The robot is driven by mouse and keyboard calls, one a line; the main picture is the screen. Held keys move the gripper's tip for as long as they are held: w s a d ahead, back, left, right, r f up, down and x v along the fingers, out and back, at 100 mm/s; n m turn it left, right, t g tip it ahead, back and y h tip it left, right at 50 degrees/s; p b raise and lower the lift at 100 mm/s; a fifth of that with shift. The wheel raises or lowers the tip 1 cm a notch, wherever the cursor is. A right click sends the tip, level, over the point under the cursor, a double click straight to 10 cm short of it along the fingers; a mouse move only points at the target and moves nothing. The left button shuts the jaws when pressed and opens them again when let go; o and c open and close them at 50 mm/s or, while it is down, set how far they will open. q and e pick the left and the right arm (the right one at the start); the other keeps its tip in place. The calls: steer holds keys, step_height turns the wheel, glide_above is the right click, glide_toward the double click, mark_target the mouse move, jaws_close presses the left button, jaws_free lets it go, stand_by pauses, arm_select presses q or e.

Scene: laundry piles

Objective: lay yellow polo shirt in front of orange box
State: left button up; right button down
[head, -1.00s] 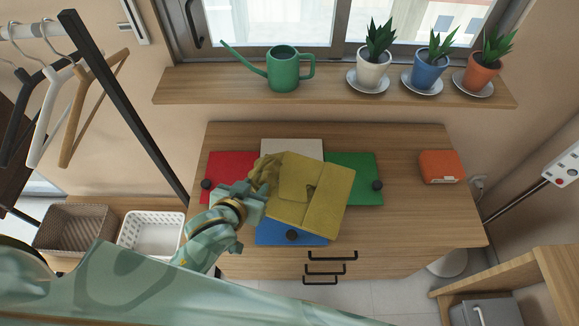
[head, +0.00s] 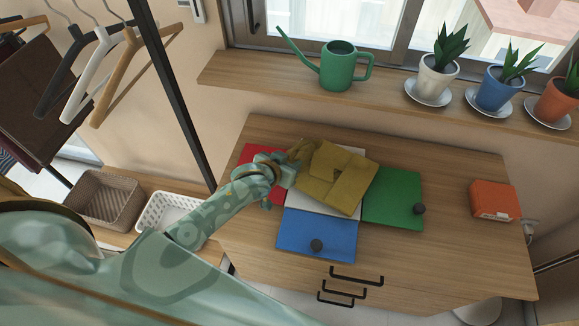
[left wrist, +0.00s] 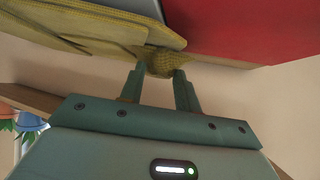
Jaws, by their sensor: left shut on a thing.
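The yellow polo shirt (head: 338,178) is a folded mustard-yellow bundle, bunched at its left end, over the middle of the folding board on the desk. My left gripper (head: 290,168) is shut on its bunched left edge. In the left wrist view the fingers (left wrist: 160,82) pinch a bit of the yellow cloth (left wrist: 90,35). The orange box (head: 494,200) stands at the right side of the desk, apart from the shirt. Bare desk lies in front of it. My right gripper is not in view.
The folding board has red (head: 252,158), green (head: 392,197) and blue (head: 315,235) flaps with black knobs. A shelf (head: 390,100) behind carries a green watering can (head: 338,66) and potted plants. Baskets (head: 103,200) and a hanger rack stand left. The desk's right part is clear around the box.

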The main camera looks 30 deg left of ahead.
arm_select(q)
steer(key=shift+f, duration=0.85)
steer(key=shift+r, duration=0.15)
steer(key=o, duration=1.2)
